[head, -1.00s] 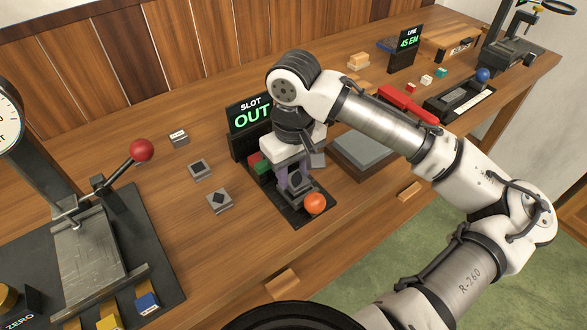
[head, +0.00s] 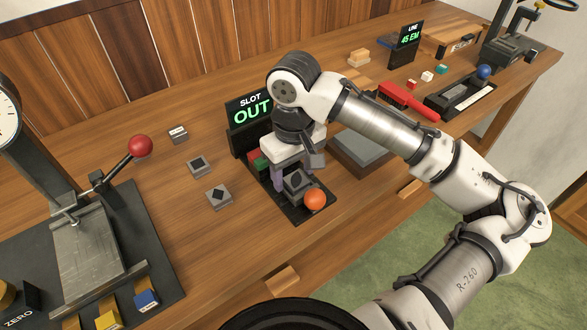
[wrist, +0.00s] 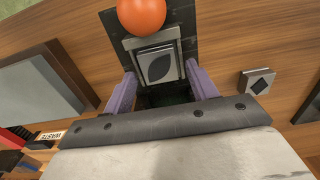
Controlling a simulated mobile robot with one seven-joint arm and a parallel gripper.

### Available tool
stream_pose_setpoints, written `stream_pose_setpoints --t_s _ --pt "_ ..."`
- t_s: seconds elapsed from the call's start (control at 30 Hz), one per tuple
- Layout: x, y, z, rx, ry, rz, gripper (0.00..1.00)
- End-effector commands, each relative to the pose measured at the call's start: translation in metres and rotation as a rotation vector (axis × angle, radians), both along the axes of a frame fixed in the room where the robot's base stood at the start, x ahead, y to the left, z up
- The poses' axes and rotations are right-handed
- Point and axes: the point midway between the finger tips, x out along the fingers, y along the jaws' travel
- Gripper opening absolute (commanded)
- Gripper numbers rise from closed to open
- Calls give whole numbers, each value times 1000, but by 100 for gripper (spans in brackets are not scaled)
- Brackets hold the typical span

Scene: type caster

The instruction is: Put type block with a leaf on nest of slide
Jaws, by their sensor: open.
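The type block with a leaf (wrist: 160,66) is grey with a dark leaf mark on its upper face. It sits in the metal nest of the slide (wrist: 153,44), close to the orange ball knob (wrist: 141,14). In the head view the block (head: 297,181) shows beside the knob (head: 315,199), below my gripper (head: 287,178). My gripper is open. In the wrist view its two purple fingers (wrist: 164,88) stand apart on either side of the block's near edge, with a gap visible between block and fingers.
Two grey blocks with dark diamond-like marks (head: 219,196) (head: 199,165) lie left of the slide. A lever press with a red knob (head: 140,146) stands farther left. The "SLOT OUT" sign (head: 250,112) is behind my gripper, and a grey slab (head: 357,149) lies to its right.

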Motion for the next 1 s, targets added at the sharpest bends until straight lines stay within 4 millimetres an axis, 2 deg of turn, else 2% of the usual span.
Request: stream_pose_setpoints --t_s 0.23,0.5,0.63,0.8,1.0 --pt "1 1 25 1 -3 1 58" --pt "1 1 87 0 -4 2 58" --pt "1 0 111 -1 -3 0 58" --pt "0 0 128 -1 -2 1 58" --pt "0 0 133 1 -1 1 58"
